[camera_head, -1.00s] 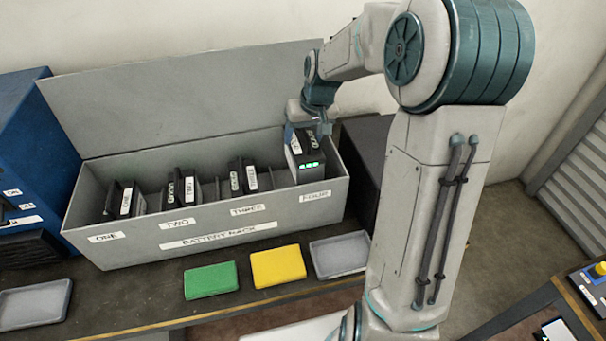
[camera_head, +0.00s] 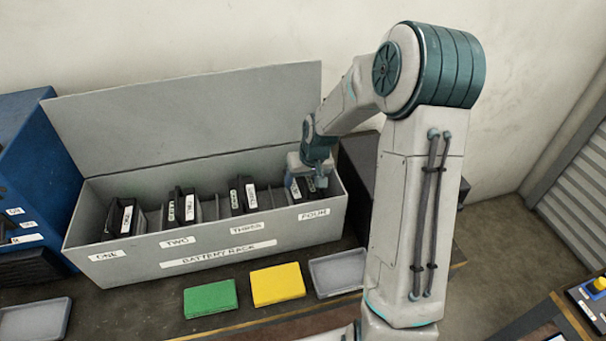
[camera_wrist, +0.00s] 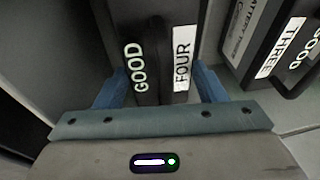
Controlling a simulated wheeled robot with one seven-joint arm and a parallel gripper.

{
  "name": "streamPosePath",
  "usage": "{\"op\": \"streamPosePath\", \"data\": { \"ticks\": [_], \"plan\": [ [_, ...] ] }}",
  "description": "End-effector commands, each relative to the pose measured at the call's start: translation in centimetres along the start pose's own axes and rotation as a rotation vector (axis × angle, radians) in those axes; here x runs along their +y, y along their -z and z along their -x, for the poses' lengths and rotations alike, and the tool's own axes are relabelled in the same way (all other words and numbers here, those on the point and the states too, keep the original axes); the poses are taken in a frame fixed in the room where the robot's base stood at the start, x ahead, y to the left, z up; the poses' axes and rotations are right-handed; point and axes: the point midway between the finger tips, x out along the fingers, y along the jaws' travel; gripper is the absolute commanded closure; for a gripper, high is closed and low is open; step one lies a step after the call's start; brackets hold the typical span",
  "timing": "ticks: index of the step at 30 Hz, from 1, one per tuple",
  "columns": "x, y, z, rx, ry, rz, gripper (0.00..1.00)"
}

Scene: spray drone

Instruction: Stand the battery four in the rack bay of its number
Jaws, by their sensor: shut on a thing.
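Battery four is a dark block with a top handle and white labels reading GOOD and FOUR (camera_wrist: 183,62) in the wrist view. My gripper (camera_wrist: 155,90) is shut on its handle, a blue finger on each side. In the head view battery four (camera_head: 298,190) stands low in the bay marked FOUR at the right end of the grey battery rack (camera_head: 215,250). My gripper (camera_head: 309,177) is over it there and hides part of it. The battery's lower part is hidden by the rack's front wall, so I cannot tell whether it touches the floor.
Batteries one (camera_head: 122,219), two (camera_head: 182,207) and three (camera_head: 243,196) stand in their marked bays. The open lid (camera_head: 185,110) rises behind the rack. Green (camera_head: 210,299) and yellow (camera_head: 278,284) pads and a grey tray (camera_head: 338,272) lie in front.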

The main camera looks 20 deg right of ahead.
Motion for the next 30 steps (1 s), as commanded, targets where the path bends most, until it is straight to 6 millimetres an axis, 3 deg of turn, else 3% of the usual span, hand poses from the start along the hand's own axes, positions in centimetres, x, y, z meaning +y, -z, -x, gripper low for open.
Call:
{"op": "streamPosePath", "data": {
  "ticks": [5,6,8,9,20,30],
  "plan": [
    [0.0,0.2,0.2,0.007,-0.001,0.000,1.00],
    [0.0,0.0,-0.1,0.000,0.000,-0.001,0.33],
    [0.0,0.0,0.0,0.000,0.000,-0.001,0.17],
    [0.0,0.0,0.0,0.000,0.000,-0.001,0.13],
    [0.0,0.0,0.5,0.001,0.000,-0.001,0.13],
    [0.1,0.1,6.2,0.005,-0.002,-0.002,0.13]
  ]
}}
